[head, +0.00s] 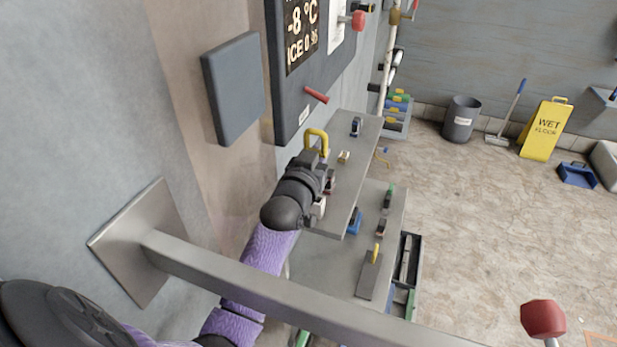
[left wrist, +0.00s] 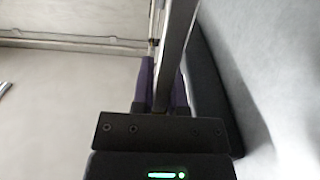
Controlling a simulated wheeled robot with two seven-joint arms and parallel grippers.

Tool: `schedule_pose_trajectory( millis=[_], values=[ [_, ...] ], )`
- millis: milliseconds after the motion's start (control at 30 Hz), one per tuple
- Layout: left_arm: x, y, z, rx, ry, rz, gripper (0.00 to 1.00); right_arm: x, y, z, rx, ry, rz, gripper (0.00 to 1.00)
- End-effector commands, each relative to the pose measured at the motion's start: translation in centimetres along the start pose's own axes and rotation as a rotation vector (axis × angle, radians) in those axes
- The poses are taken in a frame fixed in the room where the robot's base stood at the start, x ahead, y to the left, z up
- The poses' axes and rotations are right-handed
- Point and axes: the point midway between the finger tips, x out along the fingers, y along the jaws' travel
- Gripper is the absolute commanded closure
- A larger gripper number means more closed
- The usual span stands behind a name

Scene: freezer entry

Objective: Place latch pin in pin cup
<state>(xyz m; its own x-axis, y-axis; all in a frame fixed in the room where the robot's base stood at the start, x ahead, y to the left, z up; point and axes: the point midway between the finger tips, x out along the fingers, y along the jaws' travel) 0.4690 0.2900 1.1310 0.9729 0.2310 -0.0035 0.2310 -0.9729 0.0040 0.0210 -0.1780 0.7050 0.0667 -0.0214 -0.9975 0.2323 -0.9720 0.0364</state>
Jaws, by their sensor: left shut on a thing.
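My left gripper (head: 318,152) is above the upper grey shelf, close to the wall panel. It is shut on a yellow looped piece, which I take to be the latch pin (head: 317,136); the loop stands up from the fingertips. The rest of the pin is hidden by the gripper. I cannot surely pick out the pin cup. My right gripper is not in view.
The upper shelf (head: 356,180) holds a small dark item (head: 356,127) and a small yellowish item (head: 344,157). A dark wall panel with a display (head: 301,40) and a red handle (head: 316,95) is behind. A grey bar (head: 260,296) crosses the foreground. The right floor is mostly open.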

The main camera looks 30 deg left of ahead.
Motion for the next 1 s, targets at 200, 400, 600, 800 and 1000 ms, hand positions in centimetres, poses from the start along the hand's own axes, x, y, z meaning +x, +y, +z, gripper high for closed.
schedule_pose_trajectory(
  millis=[200, 400, 600, 800, 1000],
  values=[
    [-0.3, 0.1, 2.3, -0.001, 0.001, 0.000, 1.00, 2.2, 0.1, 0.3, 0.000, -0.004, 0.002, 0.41],
    [-0.7, 0.1, 5.2, 0.000, 0.000, -0.001, 1.00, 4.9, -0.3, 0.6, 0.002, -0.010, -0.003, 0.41],
    [-0.9, 0.1, 5.8, 0.000, 0.001, -0.002, 1.00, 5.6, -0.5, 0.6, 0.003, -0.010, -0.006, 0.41],
    [-0.9, 0.1, 6.1, 0.000, 0.001, -0.002, 1.00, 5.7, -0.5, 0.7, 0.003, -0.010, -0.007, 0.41],
    [-0.9, 0.1, 6.1, 0.000, 0.001, -0.002, 0.48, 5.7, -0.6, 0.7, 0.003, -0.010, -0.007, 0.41]
  ],
)
